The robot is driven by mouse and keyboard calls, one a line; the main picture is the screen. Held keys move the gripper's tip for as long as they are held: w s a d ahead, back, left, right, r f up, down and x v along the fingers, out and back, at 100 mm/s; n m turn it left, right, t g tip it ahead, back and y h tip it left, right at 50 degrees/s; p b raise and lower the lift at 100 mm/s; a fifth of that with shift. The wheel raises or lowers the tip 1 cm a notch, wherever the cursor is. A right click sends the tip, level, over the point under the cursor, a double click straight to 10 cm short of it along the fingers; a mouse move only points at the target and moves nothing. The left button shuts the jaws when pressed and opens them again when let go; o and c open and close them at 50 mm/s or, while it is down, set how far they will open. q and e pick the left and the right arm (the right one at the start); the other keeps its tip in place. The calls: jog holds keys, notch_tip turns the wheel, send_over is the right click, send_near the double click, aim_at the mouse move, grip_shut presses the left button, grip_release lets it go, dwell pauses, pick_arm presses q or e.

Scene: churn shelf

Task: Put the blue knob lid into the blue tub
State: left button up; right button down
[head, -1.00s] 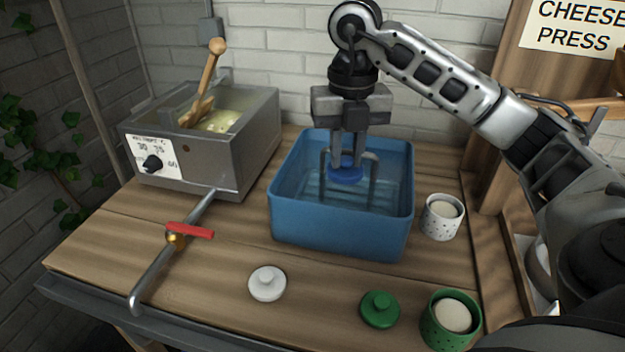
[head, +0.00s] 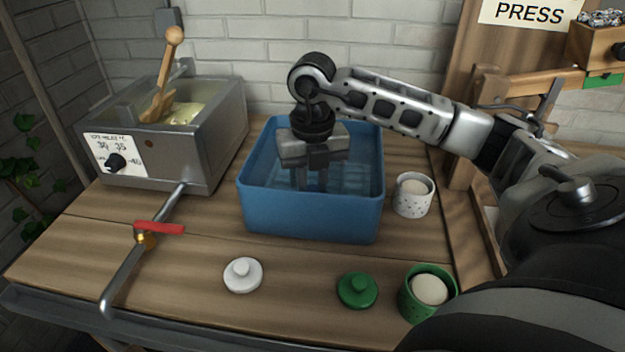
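The blue tub (head: 312,219) stands in the middle of the wooden bench, with water-like clear blue inside. My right gripper (head: 311,186) points down inside the tub, near its left half. Its fingertips are hidden behind the tub's front wall. The blue knob lid is not visible now; the front wall and the gripper could be hiding it. I cannot tell whether the fingers still hold it. My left gripper is not in view.
A white lid (head: 243,274) and a green lid (head: 357,290) lie in front of the tub. A white cup (head: 413,195) and a green cup (head: 414,312) stand to the right. A steel vat (head: 196,143) and a pipe with a red-handled valve (head: 158,229) are left.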

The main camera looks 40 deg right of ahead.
jog(key=shift+f+b, duration=0.35)
jog(key=shift+f, duration=0.1)
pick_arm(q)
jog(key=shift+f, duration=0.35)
pick_arm(e)
jog(key=shift+f, duration=0.1)
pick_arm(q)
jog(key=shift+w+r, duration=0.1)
pick_arm(e)
jog(key=c, duration=1.3)
grip_release()
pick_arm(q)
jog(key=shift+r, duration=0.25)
pick_arm(e)
jog(key=shift+o, duration=0.2)
